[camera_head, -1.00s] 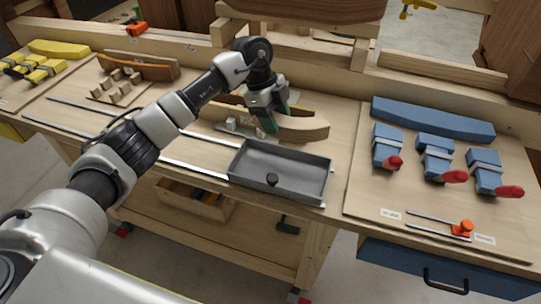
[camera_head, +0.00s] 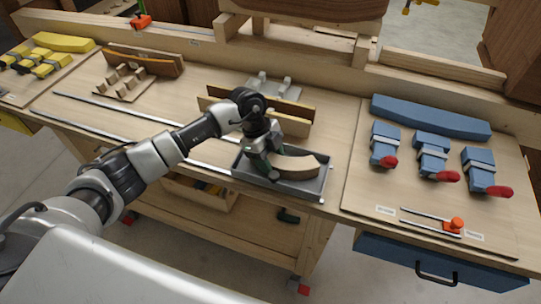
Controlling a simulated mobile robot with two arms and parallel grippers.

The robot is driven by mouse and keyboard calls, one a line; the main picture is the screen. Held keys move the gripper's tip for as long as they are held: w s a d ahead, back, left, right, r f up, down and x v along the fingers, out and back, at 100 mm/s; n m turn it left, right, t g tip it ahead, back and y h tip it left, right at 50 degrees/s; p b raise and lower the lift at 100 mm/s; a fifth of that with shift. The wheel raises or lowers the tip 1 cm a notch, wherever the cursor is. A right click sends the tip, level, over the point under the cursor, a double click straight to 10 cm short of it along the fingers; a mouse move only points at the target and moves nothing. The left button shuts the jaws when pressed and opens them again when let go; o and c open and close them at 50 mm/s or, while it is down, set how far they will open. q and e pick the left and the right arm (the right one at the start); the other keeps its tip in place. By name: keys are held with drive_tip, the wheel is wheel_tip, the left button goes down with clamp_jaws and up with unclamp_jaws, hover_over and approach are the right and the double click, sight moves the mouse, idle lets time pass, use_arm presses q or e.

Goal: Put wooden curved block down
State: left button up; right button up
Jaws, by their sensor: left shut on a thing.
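My left gripper (camera_head: 262,168) is shut on the block's left part, above the tray's left half. The gripper and wrist hide that end of the block. My right gripper is not in view.
Behind the tray stand wooden form pieces (camera_head: 294,127) and a grey fixture (camera_head: 273,87). Blue clamps (camera_head: 433,155) and a blue curved form (camera_head: 430,117) are on the right board. A wooden rack (camera_head: 122,83) and yellow clamps (camera_head: 40,62) are at left.

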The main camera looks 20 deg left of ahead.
use_arm(q)
drive_tip(key=o, duration=1.1)
drive_tip(key=shift+o, duration=0.2)
drive_tip(key=shift+r, duration=0.1)
drive_tip(key=b+v, duration=0.2)
drive_tip(key=v, duration=1)
drive_tip(key=shift+b, duration=0.4)
